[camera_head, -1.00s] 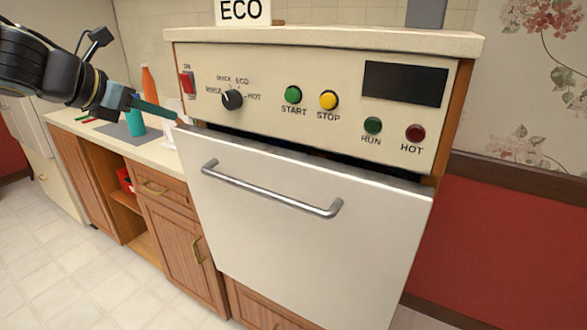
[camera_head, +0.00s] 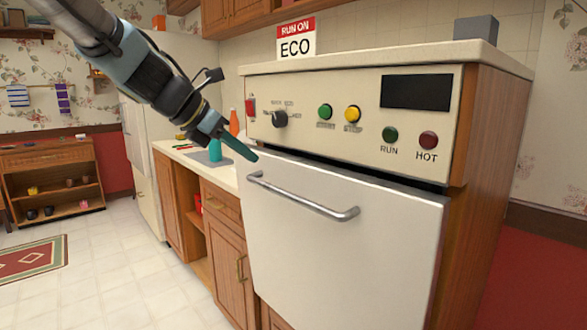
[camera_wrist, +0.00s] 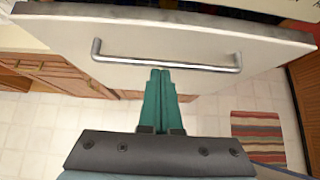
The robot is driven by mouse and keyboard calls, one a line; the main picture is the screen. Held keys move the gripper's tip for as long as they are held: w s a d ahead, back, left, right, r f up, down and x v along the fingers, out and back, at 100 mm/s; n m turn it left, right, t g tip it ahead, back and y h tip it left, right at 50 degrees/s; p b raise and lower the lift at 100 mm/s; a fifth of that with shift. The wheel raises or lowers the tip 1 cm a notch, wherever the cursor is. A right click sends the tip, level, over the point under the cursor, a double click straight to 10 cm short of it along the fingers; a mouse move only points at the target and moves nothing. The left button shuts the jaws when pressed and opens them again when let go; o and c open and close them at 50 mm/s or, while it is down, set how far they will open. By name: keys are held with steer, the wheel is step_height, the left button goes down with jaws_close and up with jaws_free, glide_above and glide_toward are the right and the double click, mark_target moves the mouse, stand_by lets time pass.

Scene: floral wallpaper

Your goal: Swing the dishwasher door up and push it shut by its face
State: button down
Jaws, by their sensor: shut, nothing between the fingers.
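The dishwasher door (camera_head: 340,245) is a cream panel with a metal bar handle (camera_head: 302,196) near its top. It stands nearly upright, with its top edge tilted slightly out and a dark gap below the control panel (camera_head: 350,110). My gripper (camera_head: 254,158) is at the door's upper left corner in the head view, its teal fingers together and empty. In the wrist view the shut fingers (camera_wrist: 160,72) point at the door face (camera_wrist: 180,35) and overlap the handle (camera_wrist: 165,64). Whether the fingertips touch the door, I cannot tell.
A counter (camera_head: 188,158) with bottles adjoins at left. A striped rug (camera_wrist: 258,136) shows in the wrist view.

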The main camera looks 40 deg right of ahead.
mark_target(293, 173)
steer(key=x, duration=0.3)
steer(key=r+p+x, duration=0.1)
steer(key=x, duration=0.2)
steer(key=d+x, duration=0.1)
steer(key=x, duration=0.1)
steer(key=shift+d+p, duration=0.4)
steer(key=shift+d, duration=0.05)
steer(key=shift+d+f, duration=0.1)
steer(key=shift+d, duration=0.65)
